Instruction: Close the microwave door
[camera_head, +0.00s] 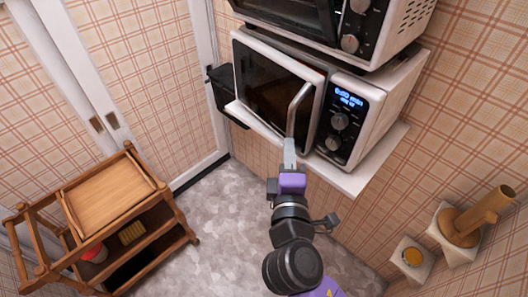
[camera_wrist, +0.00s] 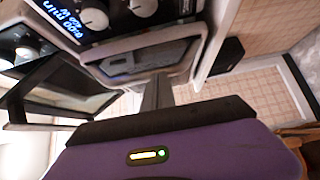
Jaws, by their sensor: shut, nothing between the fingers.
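The white microwave (camera_head: 378,98) stands on a wall shelf, its dark glass door (camera_head: 262,80) on the left and its control panel with a lit blue display on the right. The door is shut or nearly so; I cannot tell if a narrow gap is left. Its pale bar handle (camera_head: 297,108) runs along the door's right side. My gripper (camera_head: 289,147) is shut and empty at the handle's lower end; I cannot tell if it touches. In the wrist view my fingers (camera_wrist: 157,92) point at the door front, close to it, with the control panel (camera_wrist: 80,22) at upper left.
A second oven (camera_head: 340,22) sits directly above the microwave. The white shelf (camera_head: 362,178) sticks out below it. A dark bin-like box (camera_head: 228,95) is at its left. A wooden cart (camera_head: 110,205) stands at lower left, and small wall shelves (camera_head: 455,235) are at lower right. The grey floor between is clear.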

